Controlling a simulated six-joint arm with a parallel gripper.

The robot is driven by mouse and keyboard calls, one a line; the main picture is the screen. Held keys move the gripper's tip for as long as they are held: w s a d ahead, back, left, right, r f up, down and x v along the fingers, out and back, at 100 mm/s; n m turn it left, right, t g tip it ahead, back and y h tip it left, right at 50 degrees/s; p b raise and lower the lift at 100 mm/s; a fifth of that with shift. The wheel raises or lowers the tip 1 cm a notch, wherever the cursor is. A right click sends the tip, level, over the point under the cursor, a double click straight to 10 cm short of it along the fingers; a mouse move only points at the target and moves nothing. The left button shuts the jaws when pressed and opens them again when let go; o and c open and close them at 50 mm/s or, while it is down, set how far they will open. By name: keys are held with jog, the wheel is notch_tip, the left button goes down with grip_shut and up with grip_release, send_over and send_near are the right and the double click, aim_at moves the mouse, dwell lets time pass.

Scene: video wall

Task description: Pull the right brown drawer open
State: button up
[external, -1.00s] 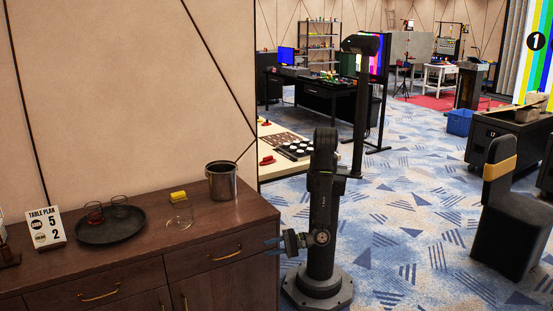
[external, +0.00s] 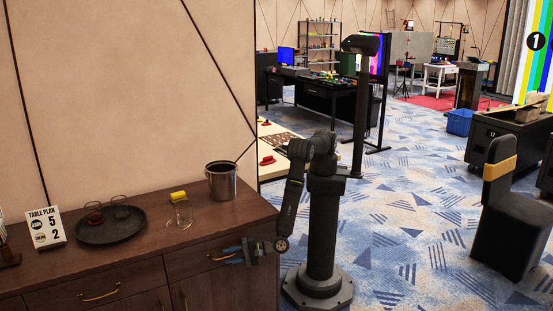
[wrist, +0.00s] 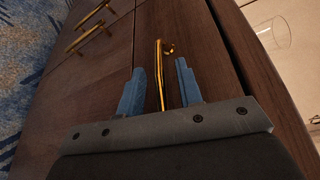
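The right brown drawer (external: 188,264) is in the dark wood cabinet below its top and looks closed. Its brass handle (external: 222,257) is partly hidden by my gripper (external: 231,253) in the external view. In the wrist view my gripper (wrist: 160,85) has its two blue fingers apart, one on each side of the brass handle (wrist: 159,65). Gaps show between the handle and both fingers, so it is not clamped. The drawer front (wrist: 200,40) lies straight ahead of the fingers.
A left drawer (external: 75,296) is beside the right one.

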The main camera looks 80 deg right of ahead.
jog(key=shift+w, duration=0.25)
grip_shut()
jog(key=shift+s+a, duration=0.1)
jog(key=shift+a, duration=0.05)
jog(key=s+a, duration=0.9)
